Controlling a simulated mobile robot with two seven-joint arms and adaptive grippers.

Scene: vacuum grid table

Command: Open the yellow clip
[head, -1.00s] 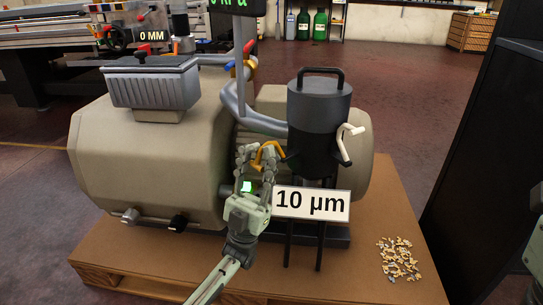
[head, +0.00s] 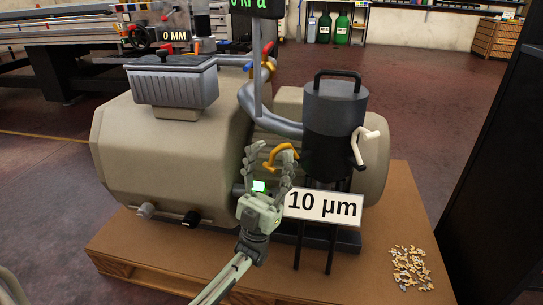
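The yellow clip (head: 283,147) is a small curved handle at the left side of the dark cylindrical canister (head: 333,135). My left gripper (head: 270,155) points up at it from below, in front of the machine. Its fingers are spread, one left of the clip and one overlapping its right part. The right finger hides some of the clip, and I cannot tell whether it touches. The gripper holds nothing that I can see. My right gripper is out of view.
A white clip (head: 362,146) sits on the canister's right side. A sign reading 10 µm (head: 322,206) stands below the canister. A large beige pump (head: 150,165) fills the left of the wooden pallet (head: 365,270). Small loose pieces (head: 409,267) lie at the pallet's right.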

